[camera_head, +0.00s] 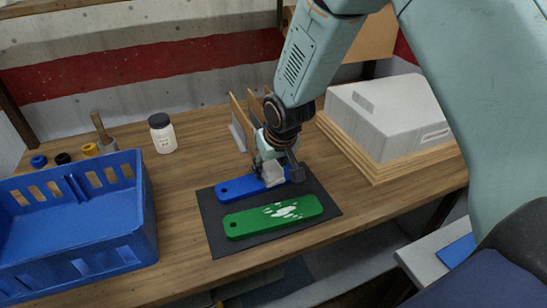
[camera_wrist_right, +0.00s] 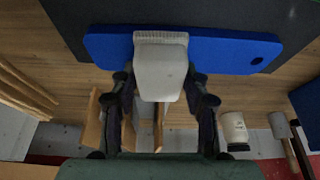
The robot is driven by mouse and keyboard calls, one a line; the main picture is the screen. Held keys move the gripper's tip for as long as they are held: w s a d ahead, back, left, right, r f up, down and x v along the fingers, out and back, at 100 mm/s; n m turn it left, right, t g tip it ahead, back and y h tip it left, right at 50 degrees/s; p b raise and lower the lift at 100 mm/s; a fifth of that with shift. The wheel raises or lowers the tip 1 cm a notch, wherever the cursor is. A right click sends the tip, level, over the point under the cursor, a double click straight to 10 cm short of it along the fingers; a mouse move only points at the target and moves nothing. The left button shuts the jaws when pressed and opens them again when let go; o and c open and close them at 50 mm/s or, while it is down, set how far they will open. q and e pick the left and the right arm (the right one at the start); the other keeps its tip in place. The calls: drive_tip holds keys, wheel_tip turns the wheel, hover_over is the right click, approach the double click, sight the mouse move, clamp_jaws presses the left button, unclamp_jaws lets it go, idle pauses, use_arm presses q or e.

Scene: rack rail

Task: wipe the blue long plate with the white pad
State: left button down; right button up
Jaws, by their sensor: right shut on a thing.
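The blue long plate (camera_head: 238,188) lies on a dark mat (camera_head: 217,235) on the wooden table. In the right wrist view the blue plate (camera_wrist_right: 232,52) crosses the top, with a hole near its right end. My right gripper (camera_head: 275,170) is shut on the white pad (camera_head: 271,176). No marks show on the visible blue surface. My left gripper is not in view.
A green long plate (camera_head: 250,222) with white smears lies in front on the mat. A blue crate (camera_head: 75,235) stands at left, a white jar (camera_head: 162,134) behind it. A grey box (camera_head: 385,120) on boards stands at right. Upright wooden boards (camera_head: 237,115) stand behind the gripper.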

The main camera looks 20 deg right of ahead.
drive_tip(key=shift+a+p, duration=0.6)
drive_tip(key=shift+p, duration=0.8)
drive_tip(key=shift+f+b, duration=0.2)
drive_tip(key=shift+b, duration=0.1)
drive_tip(key=shift+d+f+b, duration=0.15)
drive_tip(key=shift+d+b, duration=0.1)
drive_tip(key=shift+b, duration=0.75)
drive_tip(key=b, duration=0.3)
drive_tip(key=d+b, duration=0.1)
drive_tip(key=b, duration=0.2)
drive_tip(key=shift+s+d+f, duration=0.1)
drive_tip(key=shift+s+d, duration=0.05)
drive_tip(key=shift+d, duration=0.1)
drive_tip(key=shift+s+d+b, duration=0.15)
drive_tip(key=shift+d+b, duration=0.8)
drive_tip(key=shift+b, duration=0.05)
